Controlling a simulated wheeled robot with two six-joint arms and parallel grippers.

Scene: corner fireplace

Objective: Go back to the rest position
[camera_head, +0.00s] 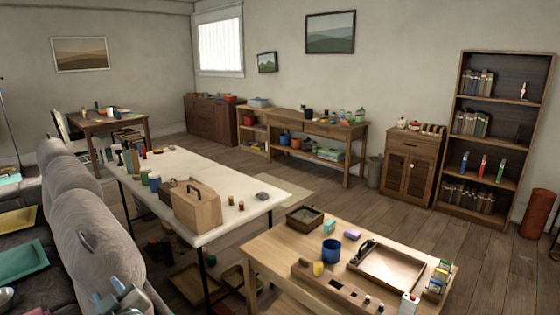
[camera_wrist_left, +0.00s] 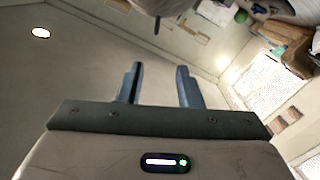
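My left gripper (camera_head: 126,296) shows at the bottom left edge of the head view, in front of the grey sofa. In the left wrist view its two blue-grey fingers (camera_wrist_left: 160,85) stand well apart with nothing between them. That view is tilted and shows pale wall or ceiling behind the fingers. My right gripper is in neither view.
A grey sofa (camera_head: 88,235) with trays fills the left. A white table (camera_head: 235,217) bears a wooden box (camera_head: 197,207) and small items. A wooden table (camera_head: 270,257) stands at the front right. Bare floor (camera_head: 400,227) lies beyond it.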

